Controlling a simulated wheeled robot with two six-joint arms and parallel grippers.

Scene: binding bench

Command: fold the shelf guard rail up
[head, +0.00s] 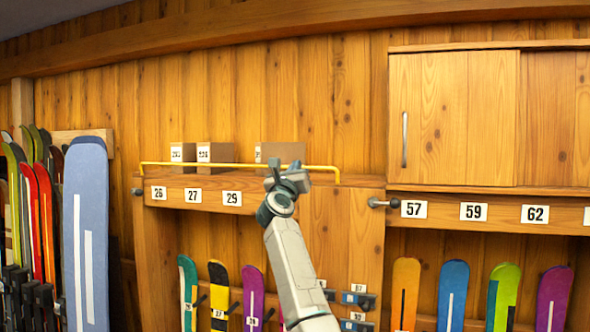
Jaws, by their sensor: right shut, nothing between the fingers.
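The shelf guard rail (220,164) is a thin yellow bar along the front of the wooden shelf (172,181). Its long bar shows above the shelf's front edge, and its bent ends run down to the shelf at left and right. I cannot tell its exact tilt. My right gripper (284,168) is shut and empty at the right part of the rail, covering a short piece of it. I cannot tell whether it touches the rail. My left gripper is not in view.
Several cardboard boxes (216,153) stand on the shelf behind the rail. A dark knob (374,202) sticks out right of the shelf. A wooden cabinet (455,120) hangs at upper right. Skis and snowboards (87,230) stand at left and below.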

